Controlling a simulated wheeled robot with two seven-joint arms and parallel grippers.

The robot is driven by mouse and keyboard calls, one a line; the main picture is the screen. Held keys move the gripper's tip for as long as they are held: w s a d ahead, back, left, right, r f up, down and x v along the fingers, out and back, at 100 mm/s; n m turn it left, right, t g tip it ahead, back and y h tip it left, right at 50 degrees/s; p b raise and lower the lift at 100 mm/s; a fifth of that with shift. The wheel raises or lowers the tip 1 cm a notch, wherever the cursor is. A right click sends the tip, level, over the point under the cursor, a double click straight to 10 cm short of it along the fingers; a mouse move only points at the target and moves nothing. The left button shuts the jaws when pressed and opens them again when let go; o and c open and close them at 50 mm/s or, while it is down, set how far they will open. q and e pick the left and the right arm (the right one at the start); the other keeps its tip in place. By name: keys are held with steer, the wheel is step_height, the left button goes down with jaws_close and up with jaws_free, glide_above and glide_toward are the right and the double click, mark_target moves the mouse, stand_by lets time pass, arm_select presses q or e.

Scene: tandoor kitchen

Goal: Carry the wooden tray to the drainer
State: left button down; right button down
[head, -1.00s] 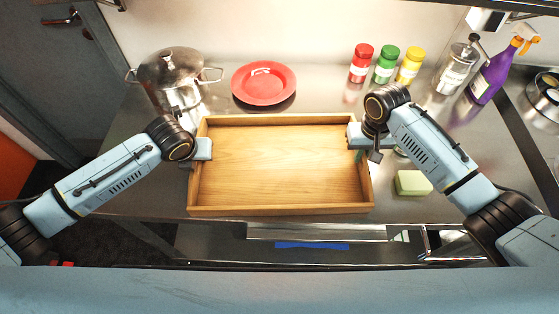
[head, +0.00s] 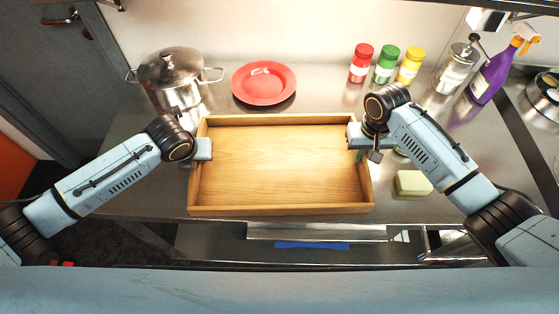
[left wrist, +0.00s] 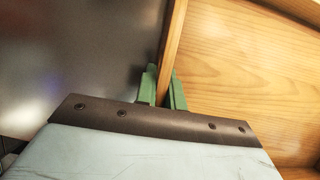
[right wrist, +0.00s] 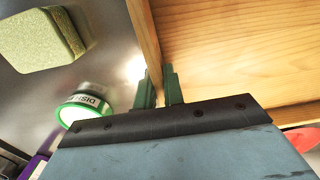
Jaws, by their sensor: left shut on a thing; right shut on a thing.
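The wooden tray (head: 280,170) is empty and looks level over the metal counter in front of me. I cannot tell whether it touches the counter. My left gripper (left wrist: 165,88) is shut on the tray's left wall, with one green finger on each side of it. My right gripper (right wrist: 159,85) is shut on the tray's right wall in the same way. In the head view the left gripper (head: 203,149) and right gripper (head: 355,140) show at the two short sides, with their fingers mostly hidden. I cannot make out the drainer in these views.
A steel pot (head: 170,78) and a red plate (head: 264,83) stand behind the tray. Red (head: 361,64), green (head: 386,65) and yellow (head: 409,66) shakers, a soap dispenser (head: 456,70) and a purple spray bottle (head: 490,80) stand back right. A sponge (head: 412,183) lies right of the tray.

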arm_select(q)
steer(key=shift+r, duration=0.25)
arm_select(e)
steer(key=shift+r, duration=0.25)
